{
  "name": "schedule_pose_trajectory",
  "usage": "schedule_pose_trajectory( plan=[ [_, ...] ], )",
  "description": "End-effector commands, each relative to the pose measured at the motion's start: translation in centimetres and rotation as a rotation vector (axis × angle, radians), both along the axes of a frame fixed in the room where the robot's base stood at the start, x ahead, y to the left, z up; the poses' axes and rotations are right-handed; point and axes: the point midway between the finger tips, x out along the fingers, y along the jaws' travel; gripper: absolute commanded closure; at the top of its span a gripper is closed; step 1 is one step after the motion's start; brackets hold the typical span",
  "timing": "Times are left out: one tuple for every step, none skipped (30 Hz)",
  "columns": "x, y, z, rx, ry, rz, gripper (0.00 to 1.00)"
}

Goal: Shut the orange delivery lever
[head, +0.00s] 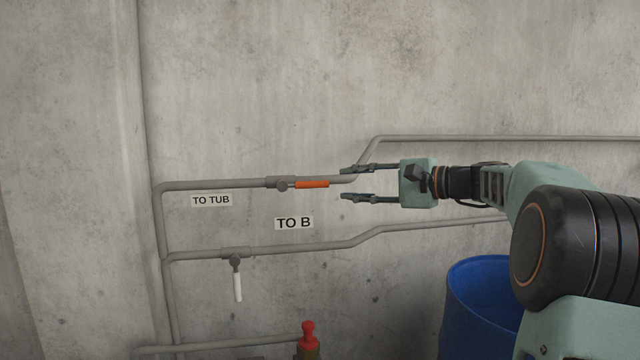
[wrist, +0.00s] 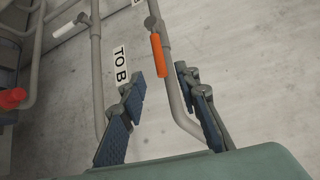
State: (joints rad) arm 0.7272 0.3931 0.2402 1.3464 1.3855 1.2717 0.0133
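The orange lever (head: 312,184) is on the upper grey pipe in the head view, beside the "TO TUB" label (head: 211,200). It lies along the pipe, pointing right from its valve body (head: 281,183). In the wrist view the orange lever (wrist: 158,55) lies ahead of the fingers, in line with the gap between them. My gripper (head: 350,184) is open and empty, to the right of the lever's free end and apart from it in the head view. Its two fingers show spread in the wrist view (wrist: 160,85).
A lower pipe carries a white lever (head: 238,281) hanging down, near the "TO B" label (head: 294,223). A red-topped fitting (head: 308,335) stands at the bottom. A blue barrel (head: 480,300) is below my arm. The concrete wall is close behind the pipes.

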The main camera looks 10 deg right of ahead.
Motion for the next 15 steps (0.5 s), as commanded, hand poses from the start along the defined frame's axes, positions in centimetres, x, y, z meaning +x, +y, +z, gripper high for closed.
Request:
schedule_pose_trajectory(
  plan=[
    [0.4,0.6,0.0,0.001,0.001,0.004,0.70],
    [0.7,0.9,-0.1,0.001,0.001,0.004,0.70],
    [1.1,1.4,-0.2,0.001,0.002,0.004,0.70],
    [1.5,1.8,-0.2,0.001,0.004,0.004,0.70],
    [1.9,2.2,-0.3,0.001,0.004,0.003,0.70],
    [2.5,2.8,-0.4,0.001,0.004,0.004,0.70],
    [2.9,3.1,-0.5,0.001,0.004,0.003,0.70],
    [3.3,3.6,-0.6,0.001,0.004,0.003,0.70],
    [3.8,4.1,-0.7,0.001,0.004,0.003,0.70],
    [4.2,4.5,-0.7,0.000,0.004,0.002,0.70],
    [4.6,4.9,-0.8,0.000,0.004,0.002,0.70],
    [5.1,5.4,-0.9,-0.001,0.004,0.001,0.70],
    [5.4,5.7,-1.0,-0.001,0.004,0.001,0.70],
    [5.7,6.0,-1.1,0.000,0.004,0.001,0.70],
    [6.1,6.3,-1.2,0.000,0.004,0.000,0.70]
  ],
)
